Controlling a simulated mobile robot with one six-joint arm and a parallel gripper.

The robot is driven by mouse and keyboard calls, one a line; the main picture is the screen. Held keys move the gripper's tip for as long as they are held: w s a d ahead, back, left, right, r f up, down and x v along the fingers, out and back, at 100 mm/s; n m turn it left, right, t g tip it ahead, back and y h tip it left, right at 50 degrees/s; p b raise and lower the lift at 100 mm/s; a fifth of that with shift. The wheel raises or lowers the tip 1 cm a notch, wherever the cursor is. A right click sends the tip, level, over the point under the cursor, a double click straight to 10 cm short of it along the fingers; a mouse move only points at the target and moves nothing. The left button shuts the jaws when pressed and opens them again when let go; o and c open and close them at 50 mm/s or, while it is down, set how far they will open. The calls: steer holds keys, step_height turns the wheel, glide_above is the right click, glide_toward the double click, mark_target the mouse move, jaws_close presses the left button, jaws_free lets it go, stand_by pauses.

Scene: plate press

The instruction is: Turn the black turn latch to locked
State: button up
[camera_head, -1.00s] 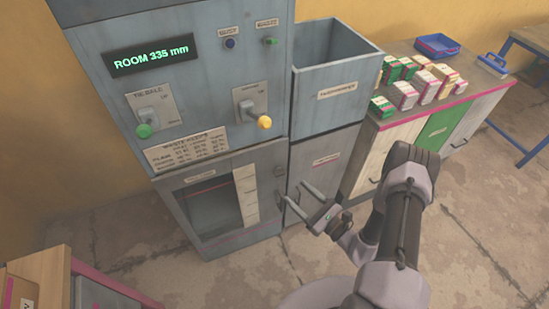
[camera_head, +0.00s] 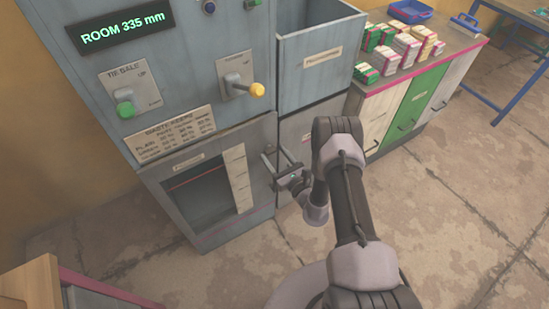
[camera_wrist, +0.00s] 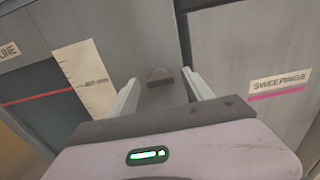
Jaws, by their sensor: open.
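The turn latch (camera_wrist: 160,75) is a small dark piece on the grey front of the press, beside the door's right edge. In the wrist view it appears between my two fingertips, and I cannot tell how far in front of it they are. In the head view I cannot make the latch out, as my gripper (camera_head: 274,160) is in front of that spot. My gripper is open, with one finger to each side of the latch in the wrist view and nothing held.
The press door has a dark window (camera_head: 200,195) and a pale scale strip (camera_head: 237,178). Above are a green-knobbed lever (camera_head: 125,104) and a yellow-knobbed lever (camera_head: 250,87). A grey bin (camera_head: 320,60) and a counter with several small packs stand right. Floor is clear at right.

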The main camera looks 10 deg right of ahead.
steer(key=shift+w+a, duration=0.1)
steer(key=shift+w, duration=0.1)
jaws_close()
steer(key=shift+m, duration=0.3)
steer(key=m, duration=0.3)
steer(key=shift+m+b, duration=0.3)
steer(key=shift+b, duration=0.05)
steer(key=m, duration=0.4)
steer(key=shift+f+m+b, duration=0.1)
steer(key=shift+m+b, duration=0.2)
steer(key=shift+d+f+m+b, duration=0.1)
steer(key=shift+m+b, duration=0.1)
steer(key=shift+m, duration=2.05)
steer(key=shift+d+f+m+b, duration=0.1)
steer(key=shift+m+b, duration=0.1)
steer(key=shift+m, duration=2.05)
steer(key=shift+r, duration=0.1)
